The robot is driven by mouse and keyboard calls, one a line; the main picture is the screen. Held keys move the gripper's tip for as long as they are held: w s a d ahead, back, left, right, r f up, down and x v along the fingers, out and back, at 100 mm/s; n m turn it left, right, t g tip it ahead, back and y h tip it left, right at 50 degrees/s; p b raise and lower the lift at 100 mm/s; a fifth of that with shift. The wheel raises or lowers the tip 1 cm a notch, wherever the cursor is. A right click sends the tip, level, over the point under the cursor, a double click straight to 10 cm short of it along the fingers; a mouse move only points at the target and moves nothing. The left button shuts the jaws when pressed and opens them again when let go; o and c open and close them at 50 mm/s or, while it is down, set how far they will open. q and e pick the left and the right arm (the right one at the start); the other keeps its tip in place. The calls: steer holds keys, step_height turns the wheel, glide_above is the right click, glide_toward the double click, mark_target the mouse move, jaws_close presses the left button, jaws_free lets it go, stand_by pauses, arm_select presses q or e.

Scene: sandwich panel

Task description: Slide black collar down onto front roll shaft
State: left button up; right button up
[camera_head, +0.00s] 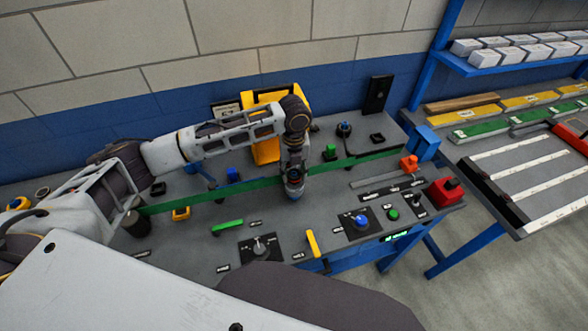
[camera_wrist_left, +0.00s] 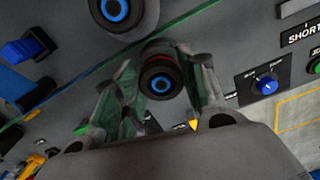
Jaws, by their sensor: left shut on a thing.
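The black collar (camera_wrist_left: 160,66) is a dark ring with a thin reddish inner edge, in the left wrist view. My left gripper (camera_wrist_left: 166,88) is shut on it, one finger on each side. A blue ring with a dark centre shows inside the collar, in line with the front roll shaft (camera_wrist_left: 161,85). I cannot tell whether the collar is around the shaft or just above it. Another grey roll with a blue-ringed end stands beyond it. In the head view my left gripper (camera_head: 293,187) points down at the panel by the green strip and hides the collar. My right gripper is not in view.
A long green strip (camera_head: 235,190) runs across the grey panel beside the rolls. A yellow housing (camera_head: 264,148) stands behind my wrist. Knobs and a red box (camera_head: 444,192) are to the right. A blue knob (camera_wrist_left: 267,87) is right of my fingers.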

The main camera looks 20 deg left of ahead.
arm_select(q)
steer(key=shift+f, duration=0.45)
steer(key=o, duration=1.1)
steer(key=shift+r, duration=0.1)
steer(key=shift+r+p, duration=2.65)
steer(key=shift+p, duration=0.25)
steer(key=shift+r, duration=1.35)
